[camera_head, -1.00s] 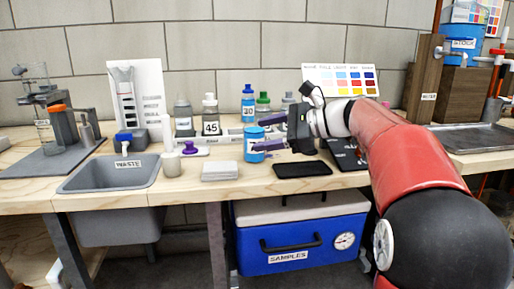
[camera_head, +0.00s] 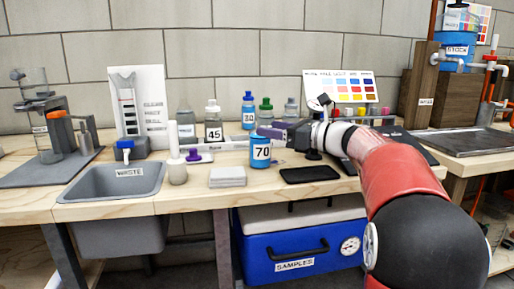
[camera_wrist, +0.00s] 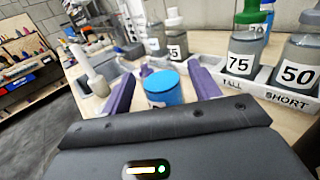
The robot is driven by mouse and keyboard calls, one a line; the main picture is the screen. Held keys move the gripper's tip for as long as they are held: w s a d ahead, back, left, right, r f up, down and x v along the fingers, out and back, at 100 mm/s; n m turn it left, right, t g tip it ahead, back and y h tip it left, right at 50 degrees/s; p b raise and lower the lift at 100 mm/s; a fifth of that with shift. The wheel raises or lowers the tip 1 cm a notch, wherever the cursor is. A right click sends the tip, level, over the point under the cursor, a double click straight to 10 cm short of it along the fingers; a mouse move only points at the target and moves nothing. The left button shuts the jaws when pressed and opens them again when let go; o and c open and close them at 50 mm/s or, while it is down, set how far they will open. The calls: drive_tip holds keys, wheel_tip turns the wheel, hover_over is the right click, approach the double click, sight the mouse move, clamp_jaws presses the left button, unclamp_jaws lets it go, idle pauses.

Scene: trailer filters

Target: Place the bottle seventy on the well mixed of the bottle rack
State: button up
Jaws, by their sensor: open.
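Bottle seventy (camera_head: 261,152) is a blue bottle with a white "70" label, upright near the front of the bench. My gripper (camera_head: 274,130) is at its right, with part of a purple finger visible behind the bottle. In the wrist view the bottle's blue top (camera_wrist: 164,88) lies between the two spread purple fingers (camera_wrist: 160,72), with gaps on both sides. The white bottle rack (camera_head: 228,146) stands behind and holds several labelled bottles. In the wrist view the rack (camera_wrist: 259,89) shows "TALL" and "SHORT" labels. I cannot make out a "well mixed" label.
A white pad stack (camera_head: 227,176) and a black flat device (camera_head: 309,174) lie near the front edge. A colour chart (camera_head: 340,87) stands behind my arm.

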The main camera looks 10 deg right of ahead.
sight(254, 125)
drive_tip(key=x, duration=0.6)
drive_tip(key=shift+s+a, duration=0.15)
drive_tip(key=shift+r, duration=0.1)
clamp_jaws()
